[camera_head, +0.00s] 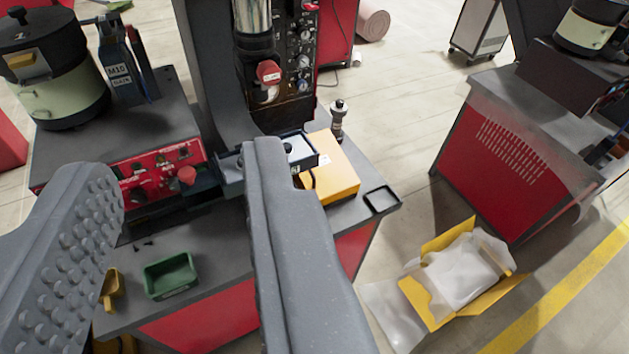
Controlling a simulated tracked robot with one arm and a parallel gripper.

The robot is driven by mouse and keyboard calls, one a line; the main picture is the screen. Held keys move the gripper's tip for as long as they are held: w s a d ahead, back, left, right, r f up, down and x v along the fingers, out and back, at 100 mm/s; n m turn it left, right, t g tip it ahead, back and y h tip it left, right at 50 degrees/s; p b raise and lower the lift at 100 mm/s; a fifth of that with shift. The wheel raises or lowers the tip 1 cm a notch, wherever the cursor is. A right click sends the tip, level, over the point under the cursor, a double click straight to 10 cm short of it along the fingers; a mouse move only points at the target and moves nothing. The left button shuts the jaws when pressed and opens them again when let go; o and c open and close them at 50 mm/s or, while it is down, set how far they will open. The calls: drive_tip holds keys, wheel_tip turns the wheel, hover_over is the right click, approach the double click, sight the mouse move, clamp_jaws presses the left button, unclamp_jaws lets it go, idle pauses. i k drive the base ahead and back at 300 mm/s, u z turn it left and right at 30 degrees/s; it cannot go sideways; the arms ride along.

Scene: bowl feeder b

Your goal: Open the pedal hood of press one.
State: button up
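My gripper (182,168) is open, its two grey fingers wide apart with nothing between them. It hangs above and in front of a press (215,60) with a dark grey column and a control panel. A small yellow part (118,345) shows at the bottom left edge, below the bench front and beside the left finger. It may be the pedal hood, but most of it is cut off or hidden, so I cannot tell whether it is open or shut.
The grey-topped bench (215,300) holds a green tray (170,276), a yellow scoop (110,290), a red control box (160,172), a bowl feeder (55,80) and a yellow box (338,170). An open yellow carton (440,310) lies on the floor at right, near a second red bench (510,150).

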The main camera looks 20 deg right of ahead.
sight(334, 178)
drive_tip(key=k, duration=1.05)
drive_tip(key=z, duration=0.55)
drive_tip(key=i, duration=1.55)
drive_tip(key=u, duration=0.45)
